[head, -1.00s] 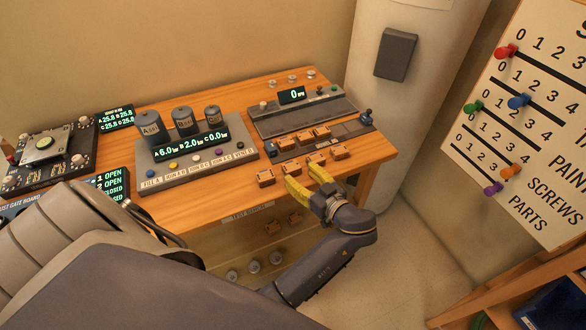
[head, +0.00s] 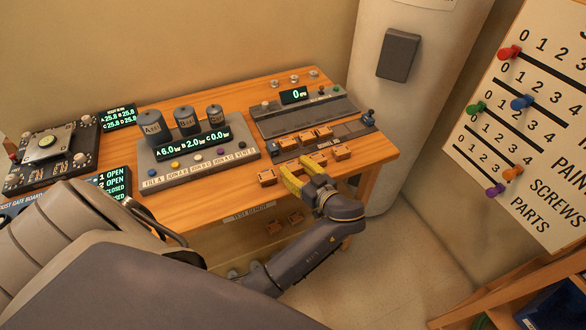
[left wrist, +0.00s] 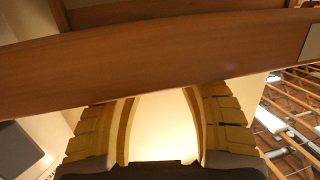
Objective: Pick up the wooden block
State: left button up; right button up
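Several small orange-brown wooden blocks lie on the orange workbench (head: 210,205). A front row near its edge includes a left block (head: 267,178) and a right block (head: 342,152); a block between them is partly hidden by my fingers. I cannot tell which block the task means. My left gripper (head: 302,170) has yellow fingers, spread apart, at the bench's front edge beside the front row. I cannot tell whether they touch a block. In the left wrist view the open fingers (left wrist: 160,105) show nothing held between them; a wooden band crosses beyond. My right gripper is not in view.
More blocks (head: 307,136) sit behind, by a grey panel (head: 310,112). A console with grey cylinders (head: 187,120) stands left of them. A pegboard chart (head: 535,110) is at the right. A pale column (head: 390,130) stands behind the bench's right end.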

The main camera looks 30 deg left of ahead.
pick_arm(q)
jog(key=shift+c, duration=1.3)
jog(key=shift+r, duration=0.1)
